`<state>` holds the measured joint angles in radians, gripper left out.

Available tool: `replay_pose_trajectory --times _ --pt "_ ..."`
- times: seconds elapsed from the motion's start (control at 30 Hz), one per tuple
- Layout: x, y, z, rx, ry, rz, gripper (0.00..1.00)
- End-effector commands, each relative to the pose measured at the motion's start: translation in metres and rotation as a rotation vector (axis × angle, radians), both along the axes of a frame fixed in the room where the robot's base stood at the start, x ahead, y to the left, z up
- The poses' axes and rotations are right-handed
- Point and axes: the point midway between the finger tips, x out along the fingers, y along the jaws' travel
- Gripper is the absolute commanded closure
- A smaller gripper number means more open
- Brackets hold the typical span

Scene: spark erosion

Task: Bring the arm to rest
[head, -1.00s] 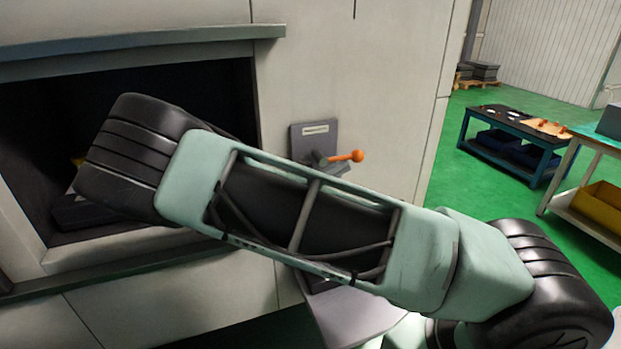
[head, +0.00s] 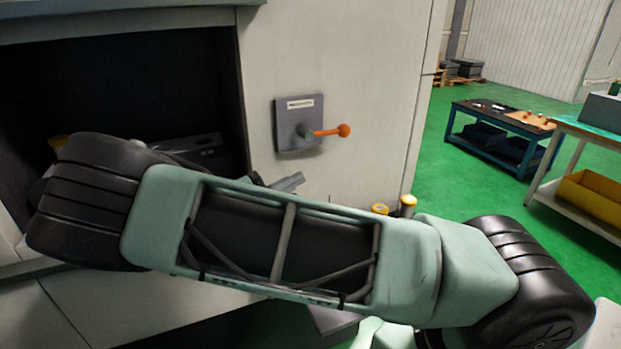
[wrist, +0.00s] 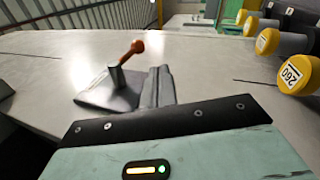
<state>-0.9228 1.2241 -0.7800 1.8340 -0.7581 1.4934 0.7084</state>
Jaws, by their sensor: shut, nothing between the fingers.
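My arm (head: 282,240) lies across the lower half of the head view, in front of a pale machine. Most of my gripper is hidden behind it there; only the grey fingertips (head: 291,182) show above its edge. In the wrist view my gripper (wrist: 159,75) has its grey fingers together, with nothing between them. A lever with an orange ball end (head: 330,131) sits on a grey plate (head: 290,118) on the machine front. The fingertips are below the lever in the head view, with a gap between. In the wrist view the lever (wrist: 131,51) appears just left of the fingers.
The machine front (head: 355,60) has a dark opening (head: 120,90) at left. Several yellow-capped items (wrist: 268,40) show at right in the wrist view; two caps (head: 408,201) show behind my arm. A blue table (head: 495,143) and a bench (head: 570,195) stand right, with green floor between.

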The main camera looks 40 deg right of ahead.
Motion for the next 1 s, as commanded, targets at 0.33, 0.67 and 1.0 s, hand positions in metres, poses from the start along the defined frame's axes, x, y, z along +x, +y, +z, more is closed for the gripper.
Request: replay_pose_trajectory --times 0.33,0.67,1.0 --pt "0.003 0.015 -0.005 0.001 0.000 -0.001 1.00" --pt "0.003 0.014 -0.005 0.001 0.000 0.000 1.00" --pt "-0.028 0.009 -0.030 0.288 0.079 -0.087 1.00"
